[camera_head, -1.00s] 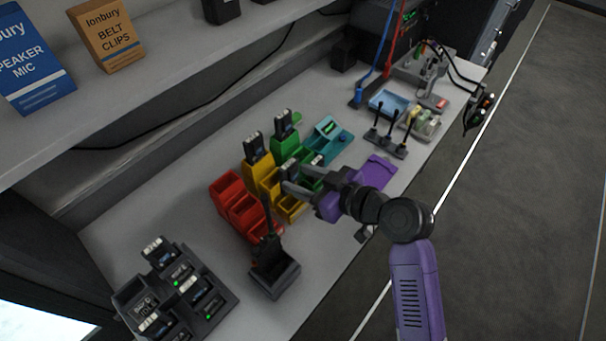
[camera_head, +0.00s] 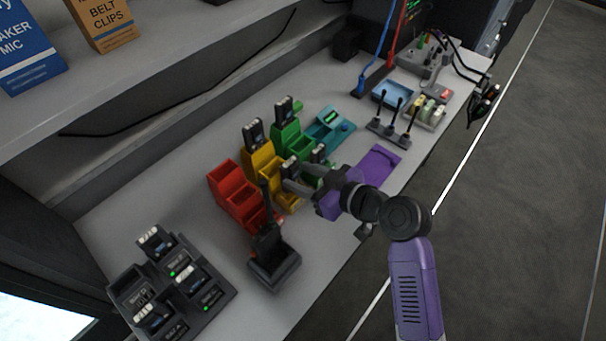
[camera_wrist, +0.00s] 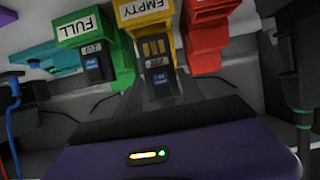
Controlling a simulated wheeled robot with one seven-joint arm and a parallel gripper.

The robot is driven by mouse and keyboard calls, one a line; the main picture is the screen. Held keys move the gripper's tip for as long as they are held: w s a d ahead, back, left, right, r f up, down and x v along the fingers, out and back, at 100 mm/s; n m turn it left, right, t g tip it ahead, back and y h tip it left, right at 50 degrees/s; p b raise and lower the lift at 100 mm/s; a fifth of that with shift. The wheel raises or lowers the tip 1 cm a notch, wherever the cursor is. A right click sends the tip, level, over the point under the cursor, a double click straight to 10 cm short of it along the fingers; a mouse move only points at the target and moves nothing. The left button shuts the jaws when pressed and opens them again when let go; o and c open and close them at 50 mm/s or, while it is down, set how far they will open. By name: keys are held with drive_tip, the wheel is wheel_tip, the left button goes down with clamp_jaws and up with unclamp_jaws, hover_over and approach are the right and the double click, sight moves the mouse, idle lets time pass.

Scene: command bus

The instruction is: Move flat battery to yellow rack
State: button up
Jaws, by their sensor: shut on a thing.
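The yellow rack (camera_head: 262,172) stands between the red and green racks on the bench. It shows in the wrist view with an "EMPTY" label (camera_wrist: 145,8). My gripper (camera_head: 292,180) is at the front of the yellow rack. It is shut on a dark battery (camera_wrist: 157,75) with copper contacts and a blue label. The battery is upright in front of the yellow rack's lower part; I cannot tell whether it touches or sits in a slot. Another battery (camera_head: 253,134) stands in the yellow rack's back, upper part.
The green rack (camera_head: 287,140), labelled "FULL" in the wrist view, holds batteries close beside my gripper. The red rack (camera_head: 235,194) is on the other side. A radio in a black holder (camera_head: 273,262) stands nearer, and a charger (camera_head: 172,285) is at lower left. A purple mat (camera_head: 378,163) lies right.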

drive_tip(key=shift+f+b, duration=1.6)
drive_tip(key=shift+f, duration=0.55)
drive_tip(key=shift+f+b, duration=0.3)
drive_tip(key=shift+b, duration=0.05)
drive_tip(key=o, duration=1.5)
drive_tip(key=shift+o, duration=0.2)
drive_tip(key=v, duration=0.8)
drive_tip(key=shift+b, duration=0.35)
